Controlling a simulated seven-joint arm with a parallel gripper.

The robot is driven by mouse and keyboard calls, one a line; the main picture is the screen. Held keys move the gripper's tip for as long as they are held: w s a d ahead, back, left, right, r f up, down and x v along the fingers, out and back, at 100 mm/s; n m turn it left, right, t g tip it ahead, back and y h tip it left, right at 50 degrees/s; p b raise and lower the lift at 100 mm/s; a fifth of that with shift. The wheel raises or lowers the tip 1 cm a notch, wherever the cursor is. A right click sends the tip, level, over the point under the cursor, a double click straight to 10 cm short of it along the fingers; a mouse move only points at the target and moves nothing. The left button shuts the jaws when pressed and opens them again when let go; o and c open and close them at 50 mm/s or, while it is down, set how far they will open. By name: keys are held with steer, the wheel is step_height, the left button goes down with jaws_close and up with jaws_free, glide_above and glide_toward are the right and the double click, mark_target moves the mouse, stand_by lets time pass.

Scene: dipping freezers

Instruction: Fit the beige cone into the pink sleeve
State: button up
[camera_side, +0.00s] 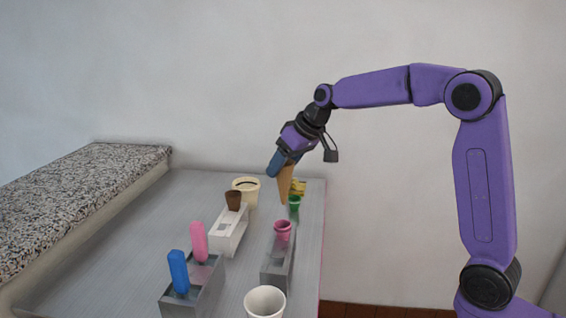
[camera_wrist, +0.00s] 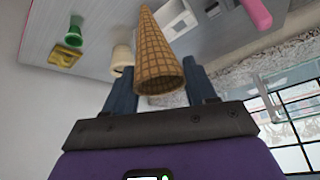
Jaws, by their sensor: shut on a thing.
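The beige cone (camera_side: 285,184) is a waffle cone held in my gripper (camera_side: 282,162), tip pointing down, above the table. In the wrist view, the cone (camera_wrist: 157,58) sits between the two blue fingers of my gripper (camera_wrist: 162,88), with its open, wide end towards the wrist. The pink sleeve (camera_side: 283,231) is a small cup shape standing at the far end of a grey holder (camera_side: 276,264). The cone's tip is above and beyond the sleeve in the side view, apart from it. I cannot make out the pink sleeve in the wrist view.
A green cup (camera_side: 294,203) and a yellow item (camera_side: 298,187) stand behind the sleeve. A white holder (camera_side: 230,230) carries a brown cup (camera_side: 233,200), near a cream tub (camera_side: 247,189). Blue (camera_side: 178,271) and pink (camera_side: 199,242) bars stand at left; a white cup (camera_side: 265,302) is in front.

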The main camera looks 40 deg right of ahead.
steer(key=shift+f, duration=2.7)
steer(key=shift+f, duration=4.1)
steer(key=o, duration=1.1)
glide_toward(288, 178)
steer(key=f, duration=0.1)
steer(key=s+d+f, duration=0.1)
steer(key=f, duration=0.1)
steer(key=d+f, duration=0.1)
steer(key=shift+s+f, duration=0.25)
steer(key=shift+s+a+f, duration=0.1)
steer(key=shift+a, duration=0.05)
